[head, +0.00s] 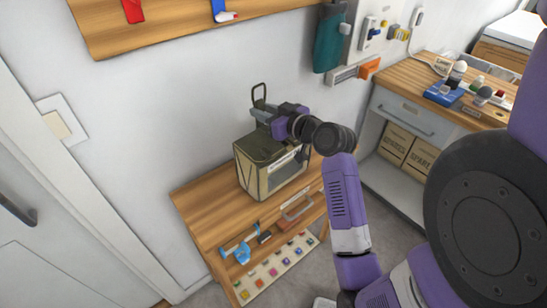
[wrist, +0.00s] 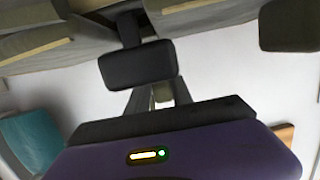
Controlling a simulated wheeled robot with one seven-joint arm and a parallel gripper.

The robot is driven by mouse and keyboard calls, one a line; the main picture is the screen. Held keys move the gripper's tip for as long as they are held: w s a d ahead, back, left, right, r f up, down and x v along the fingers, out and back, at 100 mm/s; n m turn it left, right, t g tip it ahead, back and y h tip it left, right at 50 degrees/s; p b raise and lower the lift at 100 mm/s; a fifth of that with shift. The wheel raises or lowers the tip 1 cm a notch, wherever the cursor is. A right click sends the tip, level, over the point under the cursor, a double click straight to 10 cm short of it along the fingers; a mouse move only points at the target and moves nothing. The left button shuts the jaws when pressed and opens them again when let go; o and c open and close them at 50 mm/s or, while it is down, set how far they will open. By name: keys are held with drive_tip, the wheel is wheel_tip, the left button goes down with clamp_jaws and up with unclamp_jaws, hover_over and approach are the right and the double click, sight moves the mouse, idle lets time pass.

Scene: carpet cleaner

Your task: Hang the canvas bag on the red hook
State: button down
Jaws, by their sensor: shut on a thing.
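The olive canvas bag (head: 262,165) is upright at the wooden bench in the head view; I cannot tell whether its base touches the bench top. My gripper (head: 266,113) is above the bag, shut on its dark handle, whose loop sticks up past the fingers. In the wrist view, my gripper (wrist: 152,93) is below a dark block, and the grey-olive bag (wrist: 40,48) fills the upper left. The red hook (head: 133,10) is on the wall board at the upper left, cut off by the picture's top edge. It is well apart from the bag.
A blue hook (head: 222,12) is on the same wooden board (head: 175,22), right of the red one. The wooden bench (head: 205,205) holds a blue tool (head: 238,252) and small coloured items. A teal bag (head: 328,42) hangs at right. The wall between bench and board is bare.

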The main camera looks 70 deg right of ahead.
drive_tip(key=shift+r+p, duration=0.5)
drive_tip(key=shift+r, duration=0.35)
drive_tip(key=shift+s, duration=0.1)
